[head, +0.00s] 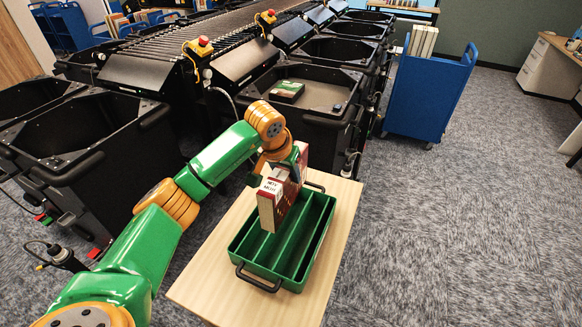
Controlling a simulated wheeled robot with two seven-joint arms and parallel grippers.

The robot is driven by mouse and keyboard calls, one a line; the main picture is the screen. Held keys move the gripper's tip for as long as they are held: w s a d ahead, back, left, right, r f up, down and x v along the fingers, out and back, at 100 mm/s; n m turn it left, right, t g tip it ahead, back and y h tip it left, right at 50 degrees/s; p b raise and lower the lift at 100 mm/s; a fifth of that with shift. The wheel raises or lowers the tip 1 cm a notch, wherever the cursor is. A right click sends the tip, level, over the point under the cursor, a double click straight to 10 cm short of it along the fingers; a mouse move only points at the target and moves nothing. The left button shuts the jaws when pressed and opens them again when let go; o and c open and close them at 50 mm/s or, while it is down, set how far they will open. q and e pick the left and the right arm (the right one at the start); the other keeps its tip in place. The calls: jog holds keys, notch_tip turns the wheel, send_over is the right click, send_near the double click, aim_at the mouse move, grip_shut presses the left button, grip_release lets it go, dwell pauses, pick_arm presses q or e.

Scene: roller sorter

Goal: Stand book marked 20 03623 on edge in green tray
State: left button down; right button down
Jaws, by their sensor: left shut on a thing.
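My left gripper (284,171) is shut on a dark red book (268,214) with a white label on its spine. The label is too small to read for certain. The book is held upright over the far left part of the green tray (236,262). I cannot tell whether its lower edge is inside a slot or just above it. The tray has long slots with thin dividers and black handles, and its visible slots look empty. The gripper hides part of the book and the tray's far end. My right gripper is not in view.
The tray sits on a light wooden table (205,290). Black bins stand behind and left, one (318,108) holding a green book (288,90). A blue cart (425,97) with several books stands back right. The carpet (450,230) at right is clear.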

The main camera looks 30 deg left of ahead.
pick_arm(q)
notch_tip(320, 180, down, 16)
jog(key=b, duration=1.2)
jog(key=shift+w, duration=0.2)
jog(key=shift+f+b, duration=0.15)
jog(key=shift+b, duration=0.25)
jog(key=shift+c, duration=1.4)
grip_release()
jog(key=shift+s, duration=0.1)
jog(key=b+v, duration=0.1)
jog(key=v, duration=0.6)
